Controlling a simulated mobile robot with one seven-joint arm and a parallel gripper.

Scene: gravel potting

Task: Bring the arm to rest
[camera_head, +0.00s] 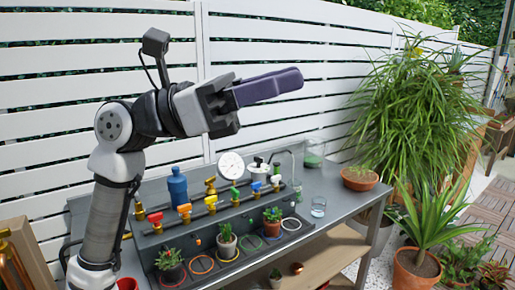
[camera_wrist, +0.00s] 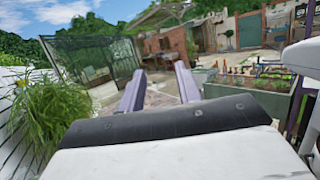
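My gripper (camera_head: 296,78) is raised high above the grey bench in the head view, in front of the white fence. Its purple fingers point to the right and look nearly level. In the wrist view my gripper (camera_wrist: 159,70) shows two purple fingers apart, with only distant ground between them. It is open and empty, and touches nothing.
The grey workbench (camera_head: 338,192) bears a blue bottle (camera_head: 177,187), a pipe with coloured valves, a gauge (camera_head: 231,165), small potted plants and a glass (camera_head: 318,207). A large grassy plant (camera_head: 415,115) stands right. Air around my gripper is clear.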

